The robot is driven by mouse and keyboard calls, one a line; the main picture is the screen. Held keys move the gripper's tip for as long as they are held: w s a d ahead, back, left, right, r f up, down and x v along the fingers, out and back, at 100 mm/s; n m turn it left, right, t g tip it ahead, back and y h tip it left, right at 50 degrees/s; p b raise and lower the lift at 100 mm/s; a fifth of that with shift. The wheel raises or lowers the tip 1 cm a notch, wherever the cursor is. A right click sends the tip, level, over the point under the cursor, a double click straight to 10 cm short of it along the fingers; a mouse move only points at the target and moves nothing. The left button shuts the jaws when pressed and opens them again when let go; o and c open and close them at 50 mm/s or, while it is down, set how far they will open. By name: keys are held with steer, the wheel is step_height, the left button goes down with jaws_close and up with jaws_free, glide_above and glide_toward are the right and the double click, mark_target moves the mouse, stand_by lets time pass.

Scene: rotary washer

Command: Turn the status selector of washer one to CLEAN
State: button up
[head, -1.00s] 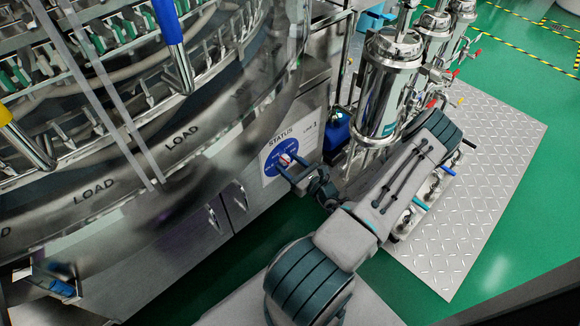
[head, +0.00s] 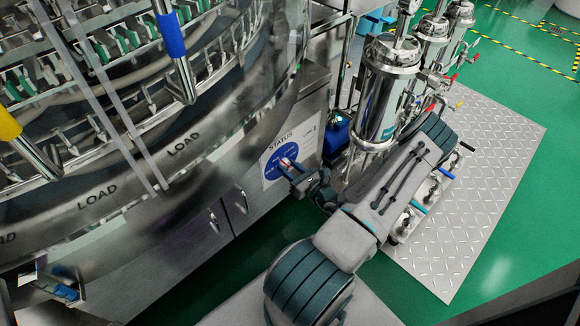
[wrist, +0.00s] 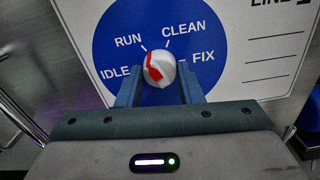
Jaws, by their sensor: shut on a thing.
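The status selector is a white knob with a red mark (wrist: 159,67) on a blue round dial (wrist: 205,50) lettered IDLE, RUN, CLEAN and FIX. The red mark lies on the knob's left side, its upper end nearest the RUN tick. My gripper (wrist: 159,82) has one finger on each side of the knob and is shut on it. In the head view the dial (head: 271,171) sits on the STATUS panel on the washer's front, and my gripper (head: 289,167) reaches it from the lower right, partly hiding the dial and knob.
The washer's round rack rim marked LOAD (head: 97,193) curves above the panel. Cabinet doors (head: 190,235) with handles are left of it. Steel filter housings (head: 384,90) stand close behind my arm. Green floor (head: 215,290) is open in front.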

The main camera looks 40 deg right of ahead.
steer(key=m+p, duration=0.3)
steer(key=m, duration=0.2)
steer(key=shift+a+r+p, duration=0.1)
steer(key=shift+r+p, duration=0.05)
steer(key=shift+p, duration=0.2)
steer(key=m+p, duration=0.2)
steer(key=m, duration=0.3)
steer(key=shift+m, duration=0.4)
steer(key=o, duration=1)
steer(key=shift+c, duration=0.2)
steer(key=s+d+p, duration=0.1)
steer(key=s+p, duration=0.1)
steer(key=s, duration=1.1)
steer(key=shift+s, duration=0.4)
